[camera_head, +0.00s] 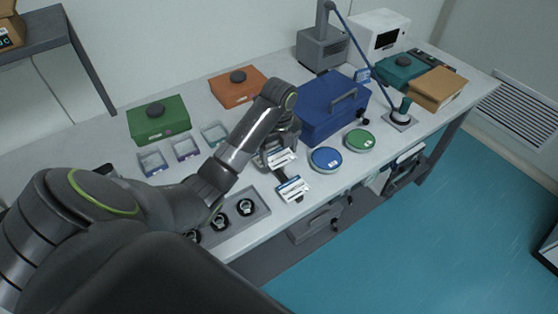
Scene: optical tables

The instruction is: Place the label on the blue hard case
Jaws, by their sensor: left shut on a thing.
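The blue hard case (328,111) stands closed near the middle of the table, with a grey handle on its lid. My left gripper (287,178) points down in front of and to the left of the case, shut on a white label with a blue band (293,189). The label is apart from the case, over the table's front edge. Another white printed piece (282,157) shows close by the gripper's body; I cannot tell what it belongs to. My right gripper is not in view.
Blue (326,159) and green (359,140) round discs lie in front of the case. A grey tray (246,220) holds round parts at the front edge. Green (160,119) and orange (238,87) boxes stand behind left. A soldering-like tool (401,114) stands right of the case.

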